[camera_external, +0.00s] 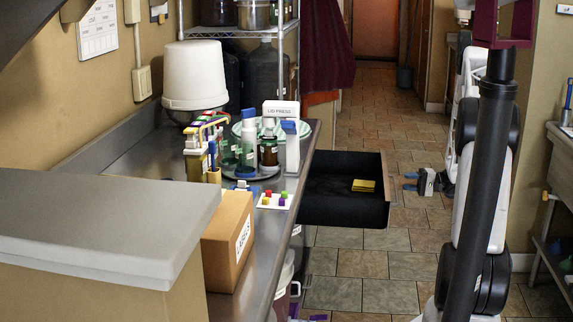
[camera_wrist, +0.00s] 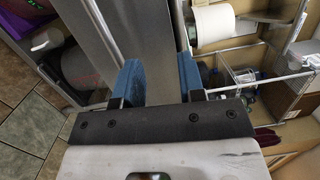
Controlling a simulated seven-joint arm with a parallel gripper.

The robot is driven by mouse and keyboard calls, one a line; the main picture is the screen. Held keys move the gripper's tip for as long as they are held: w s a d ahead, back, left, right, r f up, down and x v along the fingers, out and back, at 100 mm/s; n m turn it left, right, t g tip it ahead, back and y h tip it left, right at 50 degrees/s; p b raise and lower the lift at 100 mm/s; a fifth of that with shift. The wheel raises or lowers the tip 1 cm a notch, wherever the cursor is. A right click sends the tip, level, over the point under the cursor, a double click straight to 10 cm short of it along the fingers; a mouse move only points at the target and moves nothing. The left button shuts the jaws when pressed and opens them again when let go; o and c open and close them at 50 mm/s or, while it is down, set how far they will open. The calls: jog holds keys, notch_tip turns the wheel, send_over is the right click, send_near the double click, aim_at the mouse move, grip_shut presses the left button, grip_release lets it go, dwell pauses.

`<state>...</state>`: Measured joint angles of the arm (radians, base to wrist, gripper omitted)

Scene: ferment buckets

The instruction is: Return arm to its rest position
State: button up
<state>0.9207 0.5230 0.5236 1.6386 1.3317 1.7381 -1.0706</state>
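My gripper (camera_external: 408,181) hangs over the tiled floor just right of the open black drawer, with its blue fingers pointing left. In the wrist view my gripper (camera_wrist: 158,75) has its two blue fingers apart, with nothing seen held between them. Much of my arm is hidden behind a dark post at the right of the external view.
The open drawer (camera_external: 345,212) juts out from the steel counter and holds a yellow item (camera_external: 363,185). Bottles, a white bucket (camera_external: 195,75) and a cardboard box (camera_external: 228,240) stand on the counter. A sink stand (camera_external: 562,150) is at the right. The aisle floor (camera_external: 385,110) behind is clear.

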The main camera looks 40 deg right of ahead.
jog(key=s+a+r+n+g+h, duration=0.2)
jog(key=a+r+g, duration=0.4)
jog(key=a+r, duration=0.7)
jog(key=s+a+r+n+g+h, duration=0.25)
jog(key=a+r+g, duration=0.45)
jog(key=a, duration=1.1)
jog(key=s+a+r+n+t+h, duration=0.1)
jog(key=s+a+r+t+h, duration=0.1)
jog(key=s+a+r+h, duration=0.3)
jog(key=s+a+r+n+t+h, duration=0.2)
jog(key=s+a+r+h, duration=0.3)
jog(key=s+a, duration=0.8)
jog(key=s+r, duration=0.2)
jog(key=s, duration=0.5)
jog(key=shift+a+r+t+h, duration=0.2)
jog(key=shift+r+t+h, duration=0.1)
jog(key=shift+h, duration=0.05)
